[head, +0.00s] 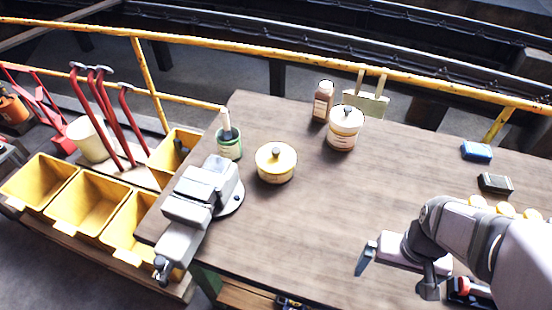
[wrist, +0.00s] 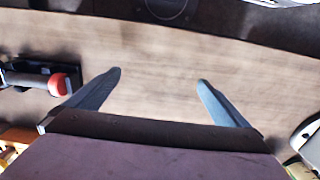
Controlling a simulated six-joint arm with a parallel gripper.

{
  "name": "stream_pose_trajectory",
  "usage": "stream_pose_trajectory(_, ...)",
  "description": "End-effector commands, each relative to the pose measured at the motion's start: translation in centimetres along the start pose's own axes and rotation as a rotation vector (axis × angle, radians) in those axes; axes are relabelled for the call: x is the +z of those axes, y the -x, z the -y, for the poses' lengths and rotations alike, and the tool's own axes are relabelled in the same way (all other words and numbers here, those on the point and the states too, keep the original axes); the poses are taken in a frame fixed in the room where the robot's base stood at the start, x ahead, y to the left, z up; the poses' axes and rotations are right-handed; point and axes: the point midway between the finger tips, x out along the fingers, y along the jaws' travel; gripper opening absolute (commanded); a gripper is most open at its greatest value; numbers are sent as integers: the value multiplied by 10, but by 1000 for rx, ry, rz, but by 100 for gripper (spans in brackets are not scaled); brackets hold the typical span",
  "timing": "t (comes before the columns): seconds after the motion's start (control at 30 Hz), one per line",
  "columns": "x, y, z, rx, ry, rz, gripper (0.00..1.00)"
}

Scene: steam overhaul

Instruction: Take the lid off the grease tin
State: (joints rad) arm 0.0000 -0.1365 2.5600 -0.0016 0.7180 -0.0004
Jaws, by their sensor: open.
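A low, round yellow tin (head: 276,172), which looks like the grease tin, stands upright on the workbench left of centre. Its pale yellow lid (head: 286,158) is on and has a dark knob in the middle. My gripper (head: 395,284) is open and empty over the front right of the bench, well apart from the tin. Its two fingers also show spread in the wrist view (wrist: 160,77), with bare wood between them. The tin does not show in the wrist view.
A vise (head: 203,190) and a green pot with a brush (head: 229,145) stand left of the tin. A red-ended tool (wrist: 60,83) lies near my gripper. The bench middle is clear.

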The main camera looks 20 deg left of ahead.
Motion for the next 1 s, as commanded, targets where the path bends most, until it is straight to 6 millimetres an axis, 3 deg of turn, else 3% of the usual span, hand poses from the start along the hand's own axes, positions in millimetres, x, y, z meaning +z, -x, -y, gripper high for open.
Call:
stream_pose_trajectory(0.33, -9, 4, 3, 1, 6, -1, 100)
stream_pose_trajectory(0.47, -35, 15, 13, 2, 21, -9, 100)
stream_pose_trajectory(0.57, -66, 28, 27, 4, 37, -16, 100)
stream_pose_trajectory(0.77, -138, 55, 78, 8, 79, -36, 100)
stream_pose_trajectory(1.0, -205, 77, 162, 8, 125, -62, 100)
